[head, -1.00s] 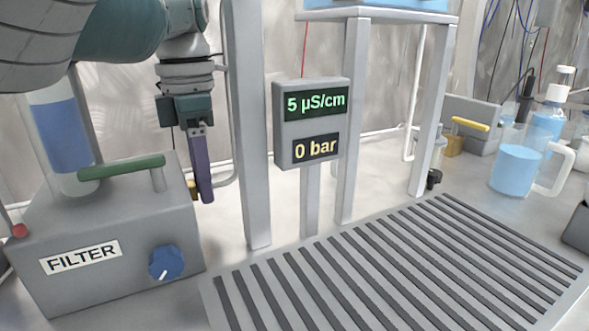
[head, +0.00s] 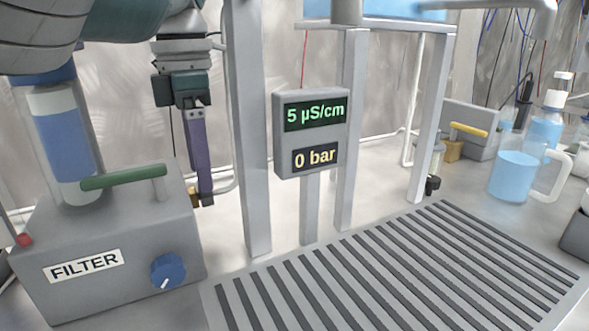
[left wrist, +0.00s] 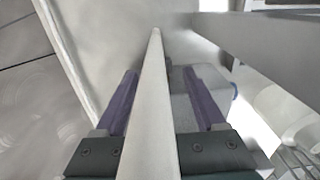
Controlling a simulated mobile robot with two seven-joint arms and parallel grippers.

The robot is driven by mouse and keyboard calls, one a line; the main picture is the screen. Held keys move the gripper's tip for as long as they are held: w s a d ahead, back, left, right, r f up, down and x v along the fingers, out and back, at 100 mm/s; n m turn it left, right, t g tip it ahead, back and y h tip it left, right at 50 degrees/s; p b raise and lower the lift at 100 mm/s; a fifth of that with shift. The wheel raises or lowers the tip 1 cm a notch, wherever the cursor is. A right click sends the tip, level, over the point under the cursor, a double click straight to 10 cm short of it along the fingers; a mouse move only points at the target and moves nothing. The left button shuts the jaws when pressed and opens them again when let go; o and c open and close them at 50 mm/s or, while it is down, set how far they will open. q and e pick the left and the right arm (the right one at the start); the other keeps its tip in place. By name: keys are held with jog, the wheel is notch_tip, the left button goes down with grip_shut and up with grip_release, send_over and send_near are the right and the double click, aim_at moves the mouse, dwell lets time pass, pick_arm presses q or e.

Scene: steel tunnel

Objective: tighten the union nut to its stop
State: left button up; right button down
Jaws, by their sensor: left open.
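My left gripper (head: 204,198) hangs beside the back right corner of the filter box in the head view, its purple fingers pointing down. A small brass-coloured part (head: 193,196) shows just left of the fingertips; I cannot tell whether it is the union nut. In the left wrist view, the purple fingers of my left gripper (left wrist: 160,74) stand apart, one on each side of a pale pipe (left wrist: 152,120). I cannot make out contact with it. No union nut can be clearly identified in either view. My right gripper is not in view.
The grey filter box (head: 130,225) has a green handle (head: 122,178) and blue knob (head: 168,271). Grey posts (head: 248,130) stand right of my gripper. A display (head: 312,133) reads 5 µS/cm and 0 bar. A slatted grate (head: 400,262) and blue-filled jug (head: 513,172) are further right.

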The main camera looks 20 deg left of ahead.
pick_arm(q)
notch_tip(320, 180, up, 6)
jog(key=shift+r+p, duration=0.2)
jog(key=shift+p, duration=0.2)
